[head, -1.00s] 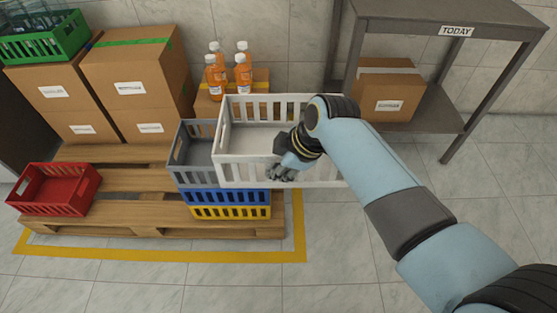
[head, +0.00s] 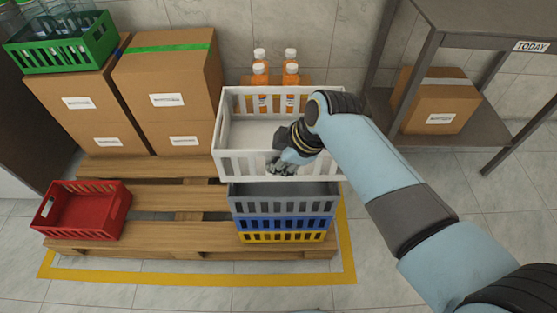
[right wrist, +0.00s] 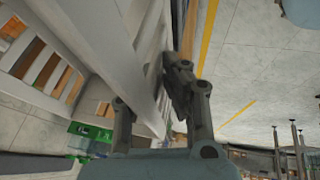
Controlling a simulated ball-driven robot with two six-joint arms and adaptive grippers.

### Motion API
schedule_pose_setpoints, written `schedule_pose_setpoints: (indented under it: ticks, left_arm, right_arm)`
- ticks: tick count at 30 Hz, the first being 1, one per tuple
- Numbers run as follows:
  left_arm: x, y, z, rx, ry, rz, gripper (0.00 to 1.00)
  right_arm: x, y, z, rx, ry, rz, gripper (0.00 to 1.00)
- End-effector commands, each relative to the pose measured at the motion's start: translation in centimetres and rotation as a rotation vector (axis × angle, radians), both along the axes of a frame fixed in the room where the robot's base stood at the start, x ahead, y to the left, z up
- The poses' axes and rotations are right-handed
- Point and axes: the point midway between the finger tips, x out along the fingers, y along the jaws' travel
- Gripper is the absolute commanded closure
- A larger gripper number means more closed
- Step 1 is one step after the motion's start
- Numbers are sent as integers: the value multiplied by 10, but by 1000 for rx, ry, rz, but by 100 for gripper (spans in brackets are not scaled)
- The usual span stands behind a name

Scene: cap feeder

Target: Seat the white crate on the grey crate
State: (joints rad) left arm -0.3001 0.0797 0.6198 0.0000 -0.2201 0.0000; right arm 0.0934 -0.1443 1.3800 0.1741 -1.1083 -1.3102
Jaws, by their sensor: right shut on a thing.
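The white crate (head: 232,166) is level and held over the grey crate (head: 284,205) in the head view, covering most of its opening. A strip of the grey crate's inside shows below the white crate's front edge, and I cannot tell how large the gap between them is. The grey crate tops a stack, above a blue crate (head: 284,223) and a yellow crate (head: 283,237). My right gripper (head: 281,163) is shut on the white crate's near wall. In the right wrist view, the white slatted wall (right wrist: 92,42) lies between my fingers (right wrist: 158,108). My left gripper is not in view.
The stack stands on a wooden pallet (head: 160,247) with a red crate (head: 82,212) at its left. Cardboard boxes (head: 168,90) and a green crate (head: 62,47) stand behind. Orange bottles (head: 260,75) are just behind the white crate. A grey table (head: 490,22) is at right.

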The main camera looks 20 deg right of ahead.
Motion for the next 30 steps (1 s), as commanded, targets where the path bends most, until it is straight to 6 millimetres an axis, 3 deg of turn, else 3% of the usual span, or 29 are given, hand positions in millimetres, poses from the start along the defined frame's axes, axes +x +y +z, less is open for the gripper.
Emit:
schedule_pose_setpoints:
  ticks: [12,19,30]
  left_arm:
    - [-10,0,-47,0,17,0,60]
    - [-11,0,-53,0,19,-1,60]
    - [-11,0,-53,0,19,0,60]
  right_arm:
    - [1,0,-42,0,-5,0,100]
    - [2,0,-55,1,-7,-1,100]
    - [3,0,-56,0,-8,0,100]
